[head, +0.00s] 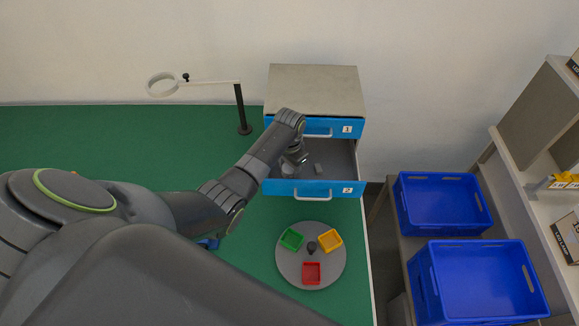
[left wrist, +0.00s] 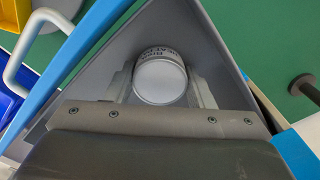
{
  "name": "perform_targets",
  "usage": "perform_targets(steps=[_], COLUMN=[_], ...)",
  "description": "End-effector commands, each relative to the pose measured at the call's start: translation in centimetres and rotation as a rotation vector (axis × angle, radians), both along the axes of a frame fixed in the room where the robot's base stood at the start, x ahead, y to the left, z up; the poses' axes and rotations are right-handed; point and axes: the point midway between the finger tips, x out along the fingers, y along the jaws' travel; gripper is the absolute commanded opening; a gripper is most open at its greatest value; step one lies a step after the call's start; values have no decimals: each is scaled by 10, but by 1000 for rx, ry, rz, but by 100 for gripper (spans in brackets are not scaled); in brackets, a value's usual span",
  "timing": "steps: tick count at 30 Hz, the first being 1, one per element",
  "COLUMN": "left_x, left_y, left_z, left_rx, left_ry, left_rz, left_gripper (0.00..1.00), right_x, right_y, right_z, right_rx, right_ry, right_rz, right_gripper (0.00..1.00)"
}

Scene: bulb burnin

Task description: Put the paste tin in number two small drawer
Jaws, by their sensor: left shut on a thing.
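The number two small drawer (head: 330,187) is pulled open below the shut number one drawer (head: 345,127) of the grey-topped cabinet (head: 315,88). My left gripper (head: 296,164) reaches down into the open drawer. In the left wrist view, it is shut on the paste tin (left wrist: 160,80), a round tin with a pale flat lid and dark print on its side. The tin is between the two fingers, inside the drawer walls. I cannot tell whether it touches the drawer floor. In the head view the tin is small and partly hidden by the gripper. My right gripper is not in view.
A grey round tray (head: 292,275) in front holds green, yellow and red small boxes and a dark bulb-like item (head: 311,247). A ring lamp on a stand (head: 242,110) is left of the cabinet. Blue crates (head: 440,203) are on the right.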

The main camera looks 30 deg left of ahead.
Motion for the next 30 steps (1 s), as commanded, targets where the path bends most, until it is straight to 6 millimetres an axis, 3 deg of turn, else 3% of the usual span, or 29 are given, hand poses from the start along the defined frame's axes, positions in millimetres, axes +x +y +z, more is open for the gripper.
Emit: perform_targets(steps=[2,3,7,20,30], left_x=[0,0,0,1,1], left_y=[0,0,0,0,1], left_z=[-3,-2,-2,7,64], left_rx=[0,0,0,1,1], left_ry=[0,0,1,-1,-4], left_rz=[0,0,0,0,0], left_gripper=[20,54,70,70,70], right_x=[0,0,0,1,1], right_y=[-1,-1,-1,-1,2], right_z=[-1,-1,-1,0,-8], right_rx=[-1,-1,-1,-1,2], right_ry=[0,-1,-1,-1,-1], right_rz=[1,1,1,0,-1], right_gripper=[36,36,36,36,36])
